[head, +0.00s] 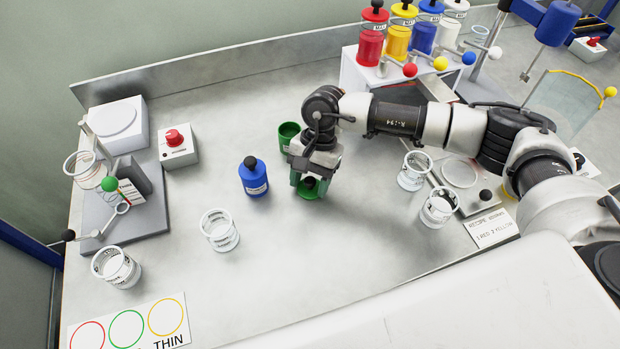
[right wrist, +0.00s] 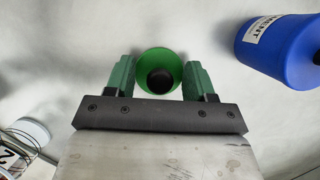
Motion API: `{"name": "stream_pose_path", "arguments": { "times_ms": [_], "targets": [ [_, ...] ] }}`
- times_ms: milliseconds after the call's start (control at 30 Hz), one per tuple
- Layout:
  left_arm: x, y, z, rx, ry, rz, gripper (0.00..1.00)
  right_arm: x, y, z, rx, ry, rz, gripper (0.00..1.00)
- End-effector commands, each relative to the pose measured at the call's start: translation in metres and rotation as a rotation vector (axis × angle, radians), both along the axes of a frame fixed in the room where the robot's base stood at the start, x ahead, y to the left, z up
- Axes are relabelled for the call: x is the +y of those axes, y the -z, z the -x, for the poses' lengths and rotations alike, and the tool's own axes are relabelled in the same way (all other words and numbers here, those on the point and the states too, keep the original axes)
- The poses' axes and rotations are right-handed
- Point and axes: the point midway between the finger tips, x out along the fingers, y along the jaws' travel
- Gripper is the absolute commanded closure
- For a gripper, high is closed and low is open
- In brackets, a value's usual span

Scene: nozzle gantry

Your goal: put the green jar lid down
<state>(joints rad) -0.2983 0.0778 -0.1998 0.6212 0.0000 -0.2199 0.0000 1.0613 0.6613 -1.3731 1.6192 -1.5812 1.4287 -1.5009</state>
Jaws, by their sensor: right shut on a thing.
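The green jar lid (right wrist: 157,57) is a round green disc with a black knob (right wrist: 160,80). In the right wrist view it sits between the two green fingers of my right gripper (right wrist: 158,72). In the head view my right gripper (head: 310,185) points down over the middle of the table and is shut on the lid, which its fingers partly hide. I cannot tell whether the lid touches the table. The green jar (head: 288,131) stands open just behind the gripper. My left gripper is not in view.
A blue pigment bottle (head: 253,177) stands left of the gripper. Clear white-marked beakers stand at the left (head: 219,230) and right (head: 439,207). A red-button box (head: 179,146) is further left. The table (head: 300,270) in front of the gripper is bare.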

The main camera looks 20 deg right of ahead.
Motion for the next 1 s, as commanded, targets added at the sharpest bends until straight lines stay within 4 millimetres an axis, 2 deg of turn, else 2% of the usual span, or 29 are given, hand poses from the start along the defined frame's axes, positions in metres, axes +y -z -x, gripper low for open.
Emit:
{"name": "stream_pose_path", "arguments": {
  "times_ms": [33,200,567,600,767,1000],
  "targets": [
    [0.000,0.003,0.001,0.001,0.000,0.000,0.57,0.000,0.002,0.000,0.000,0.000,0.000,0.44],
    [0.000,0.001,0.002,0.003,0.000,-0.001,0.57,0.000,0.001,0.000,0.000,0.000,0.000,0.20],
    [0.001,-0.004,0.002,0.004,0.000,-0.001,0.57,0.000,-0.004,0.000,0.000,0.001,0.000,0.20],
    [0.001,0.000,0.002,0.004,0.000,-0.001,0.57,-0.001,-0.006,-0.002,-0.002,0.002,0.000,0.20],
    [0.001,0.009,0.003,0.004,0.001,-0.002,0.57,-0.009,-0.031,-0.011,-0.006,0.002,-0.001,0.20],
    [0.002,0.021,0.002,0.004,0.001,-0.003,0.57,-0.023,-0.080,-0.025,-0.005,0.002,-0.001,0.20]
  ]
}}
